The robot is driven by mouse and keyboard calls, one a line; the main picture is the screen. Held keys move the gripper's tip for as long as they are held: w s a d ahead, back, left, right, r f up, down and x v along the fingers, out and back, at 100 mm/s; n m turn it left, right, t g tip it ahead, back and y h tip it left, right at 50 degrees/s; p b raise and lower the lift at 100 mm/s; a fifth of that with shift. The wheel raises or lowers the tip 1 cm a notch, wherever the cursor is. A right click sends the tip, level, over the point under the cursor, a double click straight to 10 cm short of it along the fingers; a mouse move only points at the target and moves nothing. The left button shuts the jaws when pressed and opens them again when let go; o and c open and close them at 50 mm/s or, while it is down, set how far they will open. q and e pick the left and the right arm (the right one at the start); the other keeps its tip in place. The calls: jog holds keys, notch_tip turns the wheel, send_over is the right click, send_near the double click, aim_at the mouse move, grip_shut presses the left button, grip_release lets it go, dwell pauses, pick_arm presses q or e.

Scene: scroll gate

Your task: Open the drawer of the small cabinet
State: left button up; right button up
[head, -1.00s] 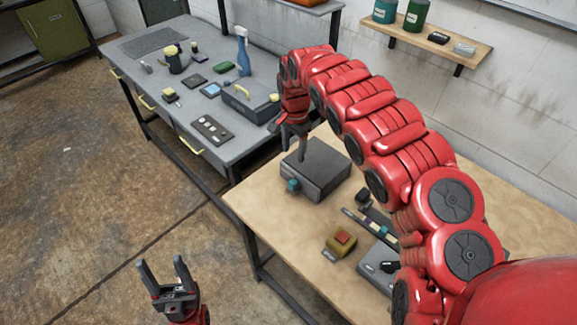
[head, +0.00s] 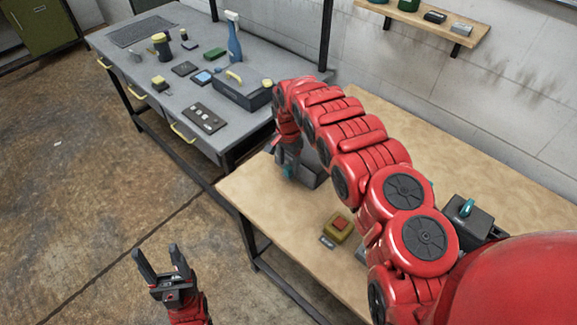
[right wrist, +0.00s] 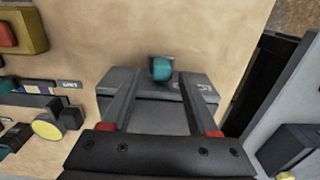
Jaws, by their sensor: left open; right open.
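The small cabinet is a dark grey box (head: 313,172) on the wooden table, partly hidden behind my right arm in the head view. In the right wrist view the cabinet (right wrist: 150,115) lies below the fingers. I see no clear drawer gap. My left gripper (head: 158,252) is open and empty above the floor.
A yellow box with a red button (head: 339,226) stands on the wooden table (head: 270,215). A dark box with a teal switch (head: 467,210) is at the right. The grey workbench (head: 150,75) at left holds a spray bottle (head: 233,40) and a toolbox (head: 240,92).

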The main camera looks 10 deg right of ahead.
aim_at(288, 168)
jog(key=shift+f, duration=1.5)
jog(key=shift+w, duration=0.1)
grip_shut()
dwell(0.3)
